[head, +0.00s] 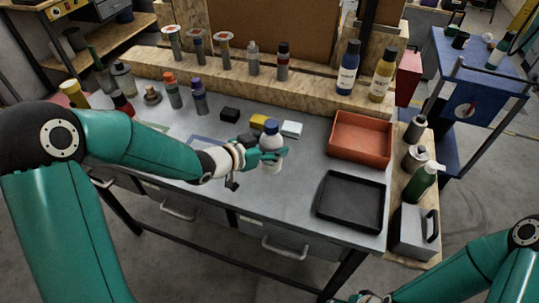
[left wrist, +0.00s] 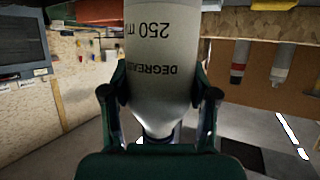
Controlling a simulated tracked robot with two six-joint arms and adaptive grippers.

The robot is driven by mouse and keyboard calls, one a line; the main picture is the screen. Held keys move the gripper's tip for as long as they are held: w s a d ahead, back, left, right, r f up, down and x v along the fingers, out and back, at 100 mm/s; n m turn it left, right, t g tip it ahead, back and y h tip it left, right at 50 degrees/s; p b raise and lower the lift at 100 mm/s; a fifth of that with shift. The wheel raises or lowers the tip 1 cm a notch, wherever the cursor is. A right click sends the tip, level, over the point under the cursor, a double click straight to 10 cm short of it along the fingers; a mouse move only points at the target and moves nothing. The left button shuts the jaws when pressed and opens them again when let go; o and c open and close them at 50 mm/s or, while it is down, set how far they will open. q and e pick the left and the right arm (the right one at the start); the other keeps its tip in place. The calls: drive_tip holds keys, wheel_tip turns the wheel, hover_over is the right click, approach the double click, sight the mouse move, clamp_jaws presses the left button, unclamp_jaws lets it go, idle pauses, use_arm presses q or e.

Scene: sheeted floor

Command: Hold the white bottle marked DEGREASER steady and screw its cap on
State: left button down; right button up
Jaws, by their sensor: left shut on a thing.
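The white bottle marked DEGREASER (head: 271,143) stands upright over the workbench, and its printed label shows upside down in the left wrist view (left wrist: 165,50). My left gripper (head: 270,155) is shut around the bottle, with one finger on each side in the left wrist view (left wrist: 160,105). A dark blue cap (head: 271,127) shows at the bottle's top; I cannot tell how tightly it sits.
A red-orange tray (head: 361,154) and a black tray (head: 322,204) stand right of the bottle. A black box (head: 230,114), a yellow block (head: 258,121) and a white block (head: 292,129) lie behind it. Several bottles line the back shelf. The bench front is mostly clear.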

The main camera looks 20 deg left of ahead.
use_arm(q)
drive_tip(key=shift+f, duration=2.1)
drive_tip(key=shift+f, duration=0.2)
drive_tip(key=shift+c, duration=1.5)
unclamp_jaws()
drive_tip(key=shift+r, duration=0.1)
drive_tip(key=shift+r, duration=0.15)
